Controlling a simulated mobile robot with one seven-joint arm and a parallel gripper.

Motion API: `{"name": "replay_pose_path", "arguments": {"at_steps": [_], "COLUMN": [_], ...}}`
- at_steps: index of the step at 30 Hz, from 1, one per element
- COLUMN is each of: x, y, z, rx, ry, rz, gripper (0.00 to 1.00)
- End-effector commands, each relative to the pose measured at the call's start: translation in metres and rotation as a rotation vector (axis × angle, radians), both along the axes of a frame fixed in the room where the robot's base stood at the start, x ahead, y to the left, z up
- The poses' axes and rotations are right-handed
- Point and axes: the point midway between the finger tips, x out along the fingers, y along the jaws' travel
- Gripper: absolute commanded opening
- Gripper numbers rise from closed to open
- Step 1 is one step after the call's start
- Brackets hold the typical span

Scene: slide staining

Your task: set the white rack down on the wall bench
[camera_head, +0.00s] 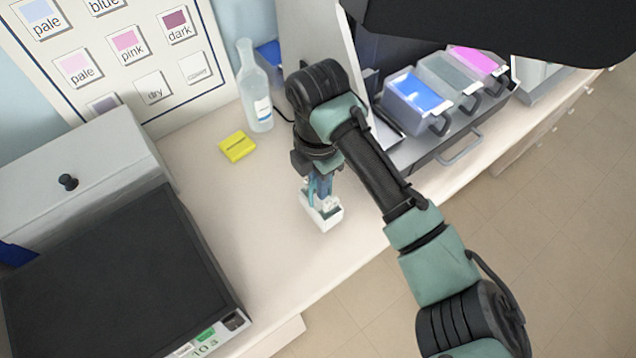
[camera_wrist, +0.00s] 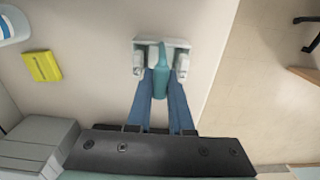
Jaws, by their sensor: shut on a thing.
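The white rack (camera_head: 325,218) is a small open box in the head view, at the wall bench near its front edge. My gripper (camera_head: 318,186) is above it, pointing down. In the wrist view the white rack (camera_wrist: 163,44) shows between and beyond the fingertips, with a teal upright piece (camera_wrist: 160,85) in the middle. My gripper (camera_wrist: 161,78) is shut on this piece with its blue fingers. The pale wall bench (camera_head: 250,205) lies under and around the rack. I cannot tell whether the rack touches the bench or hangs just above it.
A grey box with a dark front (camera_head: 110,270) stands at the left. A yellow pad (camera_head: 237,146) and a clear bottle (camera_head: 256,95) are behind. Blue, grey and pink staining tubs (camera_head: 416,100) stand at the right. Bench between is clear; its front edge is close to the rack.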

Motion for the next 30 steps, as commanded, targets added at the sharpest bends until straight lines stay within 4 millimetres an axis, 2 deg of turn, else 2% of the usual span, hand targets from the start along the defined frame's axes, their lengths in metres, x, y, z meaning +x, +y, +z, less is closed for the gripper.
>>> {"name": "replay_pose_path", "arguments": {"at_steps": [4,15,16,21,30], "x": [0.000,0.000,0.000,0.000,0.000], "y": [0.000,0.000,0.000,0.000,0.000], "z": [-0.016,-0.021,-0.021,-0.020,-0.015], "rx": [0.001,0.001,0.000,0.000,0.001], "ry": [0.001,-0.001,0.000,0.000,-0.001], "rz": [0.000,0.000,0.001,0.000,0.000], "gripper": [0.00,0.00,0.21,0.49,0.49]}}
